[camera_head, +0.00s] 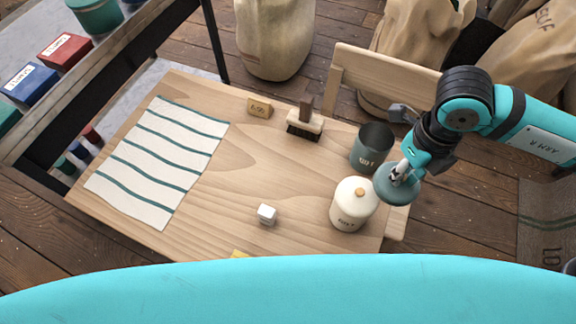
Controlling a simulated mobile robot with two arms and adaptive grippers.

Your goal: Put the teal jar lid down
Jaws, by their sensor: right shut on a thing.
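The teal jar lid (384,190) is a round, dark grey-teal disc at the right edge of the table. My right gripper (402,172) comes in from the right and is shut on the top of the lid, probably on its knob, which the fingers hide. The lid looks held above the table edge; its exact height is hard to tell. The teal jar (372,149) stands open just behind and to the left of the lid. My left gripper is not in view.
On the wooden table (225,235) stand a cream jar with its lid on (353,205), a small white block (267,214), a brush (305,122) and a wooden tag (259,107). A striped cloth (160,160) lies at the left. The table's middle is clear.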

